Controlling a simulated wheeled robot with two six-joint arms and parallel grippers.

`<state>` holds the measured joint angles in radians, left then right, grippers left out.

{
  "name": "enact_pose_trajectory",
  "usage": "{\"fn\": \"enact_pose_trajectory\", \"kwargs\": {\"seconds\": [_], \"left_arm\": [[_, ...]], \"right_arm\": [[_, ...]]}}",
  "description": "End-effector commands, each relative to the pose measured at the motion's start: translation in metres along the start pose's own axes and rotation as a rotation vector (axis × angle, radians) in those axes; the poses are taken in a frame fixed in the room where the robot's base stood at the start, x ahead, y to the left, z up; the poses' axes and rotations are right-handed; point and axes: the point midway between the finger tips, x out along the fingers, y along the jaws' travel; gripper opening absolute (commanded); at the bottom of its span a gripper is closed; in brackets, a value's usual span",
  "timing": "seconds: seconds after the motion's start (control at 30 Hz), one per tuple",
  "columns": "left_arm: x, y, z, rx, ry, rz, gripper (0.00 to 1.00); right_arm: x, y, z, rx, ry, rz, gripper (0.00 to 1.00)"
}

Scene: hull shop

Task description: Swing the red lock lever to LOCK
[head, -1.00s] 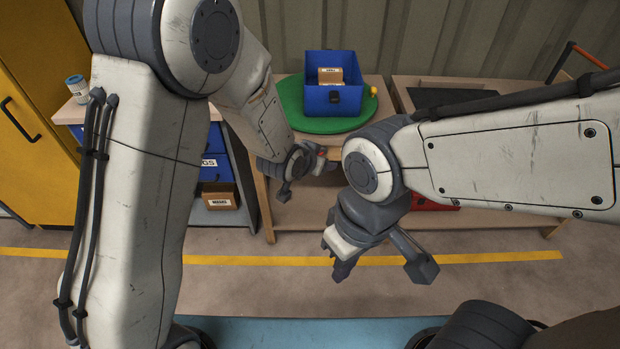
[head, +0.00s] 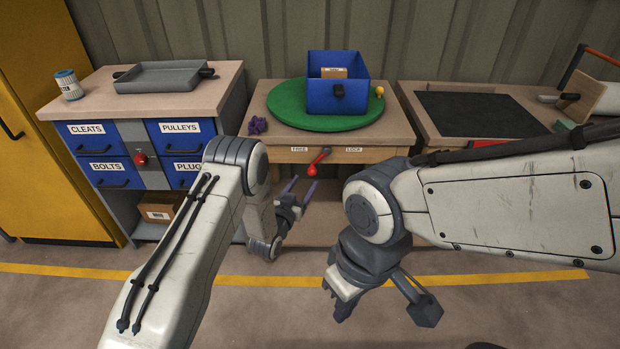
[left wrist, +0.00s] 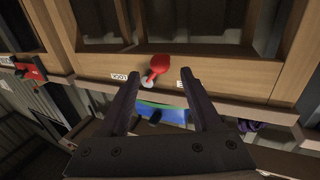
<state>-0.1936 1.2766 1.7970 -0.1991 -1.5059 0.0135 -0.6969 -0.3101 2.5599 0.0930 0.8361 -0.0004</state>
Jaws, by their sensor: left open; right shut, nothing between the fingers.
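The red lock lever (head: 313,170) is on the front edge of the middle bench, its red knob hanging down and leaning left, toward the FREE label (head: 299,149). The LOCK label (head: 353,149) is to the right of its pivot. My left gripper (head: 301,187) is open and empty, just in front of and below the lever. In the left wrist view, which is upside down, the lever (left wrist: 159,63) shows beyond and between the open fingers, apart from them; the FREE label is mostly hidden by a finger. My right gripper (head: 343,311) is shut and empty, lower right.
A green turntable (head: 285,106) with a blue bin (head: 322,97) holding a carton stands on the middle bench. A drawer cabinet (head: 126,140) stands left; another bench (head: 530,104) stands right. Open floor lies in front.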

Motion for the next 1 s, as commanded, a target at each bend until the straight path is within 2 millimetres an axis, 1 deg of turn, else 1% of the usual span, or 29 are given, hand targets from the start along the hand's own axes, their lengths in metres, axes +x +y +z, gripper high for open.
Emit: {"fn": "enact_pose_trajectory", "kwargs": {"seconds": [0.03,0.1,0.2,0.3,0.43,0.67,0.77,0.8,0.83,0.87,1.0], "left_arm": [[0.011,0.001,0.001,0.002,0.004,0.002,0.65],[0.023,0.001,0.001,0.002,0.004,0.002,0.65],[0.036,0.000,0.002,0.001,0.002,0.001,0.65],[0.045,0.000,0.001,0.000,0.001,0.001,0.65],[0.051,0.000,0.001,0.000,-0.002,0.001,0.65],[0.051,0.000,0.000,0.000,-0.002,0.000,0.65],[0.051,0.000,0.001,0.000,-0.002,0.000,0.31],[0.051,0.000,0.000,0.000,-0.002,0.000,0.15],[0.051,0.000,0.001,0.000,-0.002,0.001,0.04],[0.051,0.000,0.000,0.000,-0.002,0.001,0.00],[0.051,0.001,0.000,0.000,-0.002,0.001,0.00]], "right_arm": [[0.004,0.000,0.000,0.000,0.000,0.000,0.00],[0.006,0.001,0.000,0.000,0.000,0.000,0.00],[0.009,0.001,0.001,0.000,0.000,0.000,0.00],[0.011,0.001,0.001,0.000,0.000,0.000,0.00],[0.011,0.001,0.001,0.000,0.000,0.000,0.00],[0.011,0.001,0.001,0.000,0.000,0.000,0.00],[0.011,0.001,0.001,0.000,0.000,0.000,0.00],[0.011,0.001,0.001,0.000,0.000,0.000,0.00],[0.011,0.001,0.001,0.000,0.000,0.000,0.00],[0.011,0.001,0.001,0.000,0.000,0.000,0.00],[0.011,0.001,0.001,0.000,0.000,0.000,0.00]]}}
